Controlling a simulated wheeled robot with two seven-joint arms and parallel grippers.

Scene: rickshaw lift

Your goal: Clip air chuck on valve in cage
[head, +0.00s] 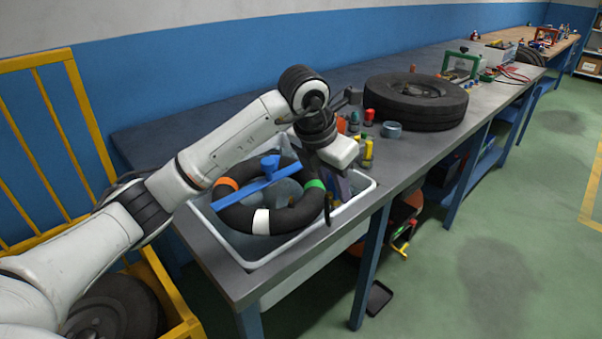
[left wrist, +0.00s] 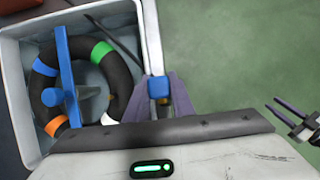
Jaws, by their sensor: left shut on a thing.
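My left gripper (head: 345,190) is above the right rim of the white tub on the bench. In the left wrist view its purple-grey fingers (left wrist: 168,92) are shut on a small blue piece (left wrist: 158,87), which looks like the air chuck. A thin black hose-like line (left wrist: 112,40) runs from near it over the tub. The yellow cage (head: 82,112) stands at the far left, with a dark wheel (head: 112,308) low inside it. I cannot make out a valve. What looks like my right gripper (left wrist: 284,114) is at the right edge of the left wrist view, its prongs apart and empty.
The white tub (head: 255,262) holds a black ring (head: 285,218) with coloured bands and a blue bar (head: 250,187). A tyre (head: 415,115), small coloured bottles (head: 368,148) and a grey-blue roll (head: 391,130) stand on the bench (head: 410,160). The green floor at right is mostly clear.

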